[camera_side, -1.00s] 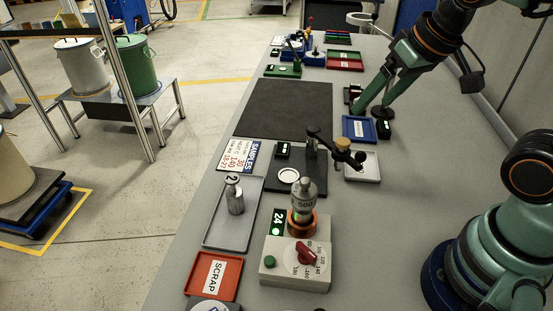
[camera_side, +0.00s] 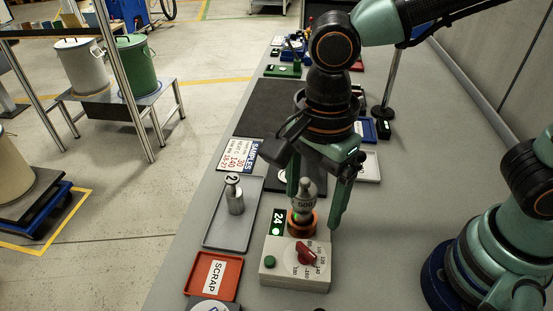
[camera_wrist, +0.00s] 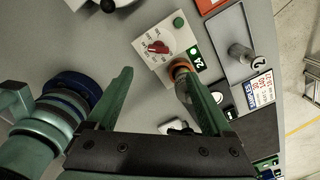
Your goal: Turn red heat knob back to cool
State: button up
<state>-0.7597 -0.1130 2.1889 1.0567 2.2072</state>
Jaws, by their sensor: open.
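The red heat knob (camera_side: 306,253) sits on the dial of a light grey control box (camera_side: 281,272), with a green button at its left. The knob (camera_wrist: 158,47) also shows in the wrist view, ahead of the fingertips. My gripper (camera_side: 315,208) is open above and behind the box, apart from the knob. In the wrist view its two green fingers (camera_wrist: 160,85) are spread wide with nothing held. A metal weight marked 500 (camera_side: 305,197) stands on the orange burner ring (camera_side: 302,222) behind the dial, between my fingers in the side view. The green display (camera_side: 277,222) reads 24.
A grey tray (camera_side: 222,243) with a metal weight marked 2 (camera_side: 235,197) lies left of the box. A red SCRAP tray (camera_side: 196,292) is at the front left. A samples sign (camera_side: 241,154) lies behind. Bare table is free right of the box.

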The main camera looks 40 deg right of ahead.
aim_at(306, 250)
jog(key=f, duration=1.2)
jog(key=shift+s+a+f, duration=0.15)
jog(key=shift+a, duration=0.05)
grip_shut()
